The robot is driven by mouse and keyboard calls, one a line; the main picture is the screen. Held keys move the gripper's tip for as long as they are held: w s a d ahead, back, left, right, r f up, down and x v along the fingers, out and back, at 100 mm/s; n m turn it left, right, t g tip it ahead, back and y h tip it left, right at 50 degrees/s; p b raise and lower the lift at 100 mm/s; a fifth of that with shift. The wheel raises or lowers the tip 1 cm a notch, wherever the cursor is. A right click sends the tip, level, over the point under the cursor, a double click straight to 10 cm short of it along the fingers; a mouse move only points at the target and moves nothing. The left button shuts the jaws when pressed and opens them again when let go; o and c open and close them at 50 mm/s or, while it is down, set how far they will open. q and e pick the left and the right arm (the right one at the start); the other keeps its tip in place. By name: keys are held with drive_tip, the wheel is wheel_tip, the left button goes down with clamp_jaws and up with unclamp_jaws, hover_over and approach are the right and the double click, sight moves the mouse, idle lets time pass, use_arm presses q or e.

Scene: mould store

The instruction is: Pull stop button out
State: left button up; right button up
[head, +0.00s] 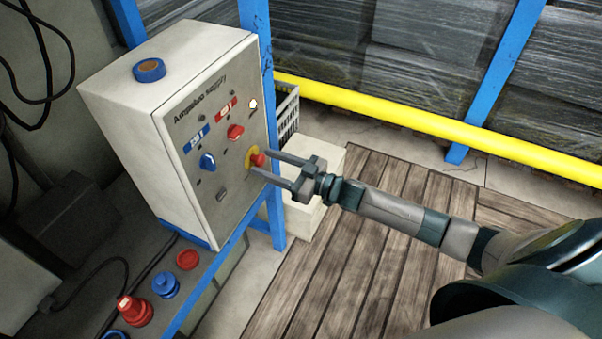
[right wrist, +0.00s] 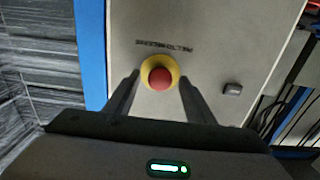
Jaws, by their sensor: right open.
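The red stop button (head: 258,160) with its yellow collar (head: 250,155) sits on the front panel of a white control box (head: 150,115). In the right wrist view the red button (right wrist: 160,77) is centred between the fingers, ringed by the yellow collar (right wrist: 146,67). My right gripper (head: 262,164) is open, with its fingertips at the panel on either side of the button. Whether the fingers touch the button cannot be told. My left gripper is not in view.
A blue knob (head: 208,162) and a red knob (head: 235,131) are on the same panel. A roll of blue tape (head: 149,69) lies on the box. Red and blue fittings (head: 166,285) stand on the bench below. A yellow rail (head: 430,124) runs behind my right arm.

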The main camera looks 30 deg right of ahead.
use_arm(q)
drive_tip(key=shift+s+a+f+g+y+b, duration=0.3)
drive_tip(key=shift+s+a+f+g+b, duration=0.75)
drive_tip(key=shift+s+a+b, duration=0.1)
use_arm(e)
drive_tip(key=v, duration=1.7)
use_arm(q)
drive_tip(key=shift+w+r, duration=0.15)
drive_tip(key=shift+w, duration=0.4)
use_arm(e)
drive_tip(key=shift+d, duration=0.1)
